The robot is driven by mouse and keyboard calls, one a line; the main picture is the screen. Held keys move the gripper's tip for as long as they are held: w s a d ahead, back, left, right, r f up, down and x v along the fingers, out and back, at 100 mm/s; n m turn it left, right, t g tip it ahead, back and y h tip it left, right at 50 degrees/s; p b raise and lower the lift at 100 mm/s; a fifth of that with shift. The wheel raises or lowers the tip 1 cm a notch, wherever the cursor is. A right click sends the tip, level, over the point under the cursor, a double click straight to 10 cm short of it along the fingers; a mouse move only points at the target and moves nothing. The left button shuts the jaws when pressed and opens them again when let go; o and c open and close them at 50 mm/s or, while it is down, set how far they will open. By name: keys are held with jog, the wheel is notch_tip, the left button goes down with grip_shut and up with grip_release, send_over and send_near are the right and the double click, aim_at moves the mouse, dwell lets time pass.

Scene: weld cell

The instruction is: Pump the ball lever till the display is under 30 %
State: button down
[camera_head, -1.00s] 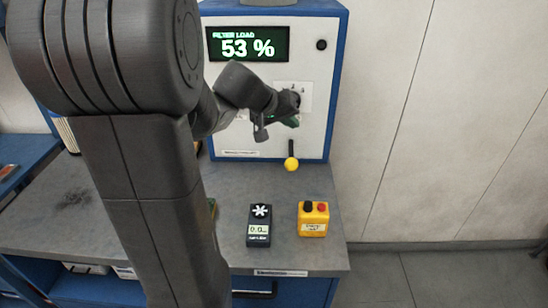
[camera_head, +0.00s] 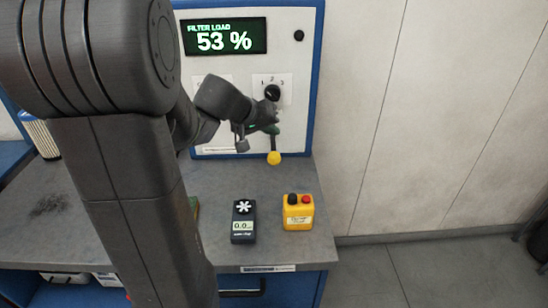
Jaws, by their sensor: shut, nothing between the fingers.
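The filter cabinet's display (camera_head: 224,36) reads "FILTER LOAD 53 %" in pale green-white digits. The ball lever (camera_head: 274,158) has a yellow ball on a short dark stem that hangs down at the bottom right of the cabinet front. My gripper (camera_head: 272,129) is shut and empty. It appears just above the ball, in front of or beside the upper stem. I cannot tell whether it touches the lever. The top of the stem is hidden behind the gripper.
A black rotary knob (camera_head: 272,92) marked 1, 2, 3 sits just above my gripper. On the grey bench (camera_head: 150,245) stand a dark handheld meter (camera_head: 243,222) and a yellow box (camera_head: 298,212) with black and red buttons. My arm hides the left part of the cabinet.

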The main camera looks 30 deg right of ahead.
aim_at(270, 157)
notch_tip(270, 157, down, 3)
jog(key=shift+b, duration=0.9)
jog(key=shift+f+b, duration=0.6)
jog(key=shift+b, duration=0.2)
jog(key=shift+f, duration=0.2)
dwell(0.5)
jog(key=shift+f+b, duration=0.25)
jog(key=shift+b, duration=0.5)
jog(key=shift+f+b, duration=2.2)
jog(key=shift+b, duration=0.4)
dwell(2.1)
